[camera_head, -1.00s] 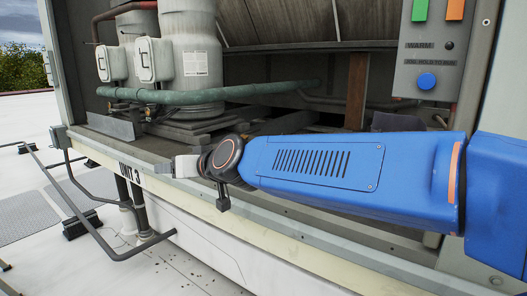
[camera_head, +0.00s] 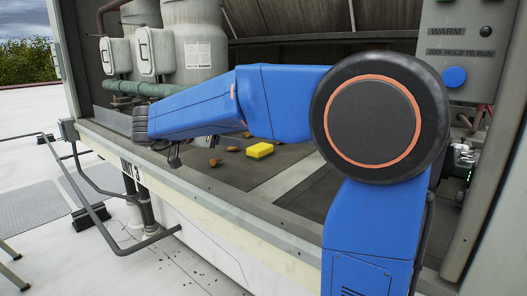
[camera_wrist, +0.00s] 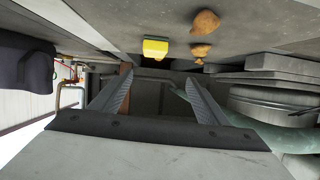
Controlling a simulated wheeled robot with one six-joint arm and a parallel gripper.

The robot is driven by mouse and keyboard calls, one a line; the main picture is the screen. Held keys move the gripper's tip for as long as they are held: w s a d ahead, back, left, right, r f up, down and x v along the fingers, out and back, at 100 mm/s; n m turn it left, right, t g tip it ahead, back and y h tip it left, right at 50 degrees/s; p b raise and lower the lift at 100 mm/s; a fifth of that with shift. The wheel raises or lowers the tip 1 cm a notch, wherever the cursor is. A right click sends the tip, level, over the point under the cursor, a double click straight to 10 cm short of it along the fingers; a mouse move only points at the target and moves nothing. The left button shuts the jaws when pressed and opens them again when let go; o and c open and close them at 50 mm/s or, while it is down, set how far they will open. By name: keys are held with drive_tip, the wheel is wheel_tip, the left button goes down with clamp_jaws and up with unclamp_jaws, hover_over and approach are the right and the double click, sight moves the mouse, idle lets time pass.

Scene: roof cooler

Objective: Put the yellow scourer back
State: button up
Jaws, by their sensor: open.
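The yellow scourer (camera_head: 259,150) lies on the grey floor inside the open roof unit. It also shows in the wrist view (camera_wrist: 155,48), above the gap between my fingers and apart from them. My gripper (camera_wrist: 158,95) is open with nothing between its two grey fingers. In the head view my blue arm reaches left across the opening and mostly hides the gripper.
Several brown lumps (camera_head: 215,162) lie near the scourer. A green pipe (camera_head: 150,88) and grey cylinders (camera_head: 193,45) stand at the back left. A control panel (camera_head: 470,45) with a blue button is at the right. The unit's front sill (camera_head: 200,190) is a raised edge.

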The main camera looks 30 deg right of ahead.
drive_tip(key=shift+s+d+f+g, duration=0.15)
drive_tip(key=shift+d+f+g, duration=0.15)
drive_tip(key=shift+f+g, duration=0.15)
approach(256, 148)
drive_tip(key=x, duration=0.5)
drive_tip(key=shift+d, duration=0.25)
drive_tip(key=shift+x, duration=2.85)
drive_tip(key=shift+a+f, duration=0.1)
drive_tip(key=shift+f, duration=0.05)
drive_tip(key=c, duration=1.2)
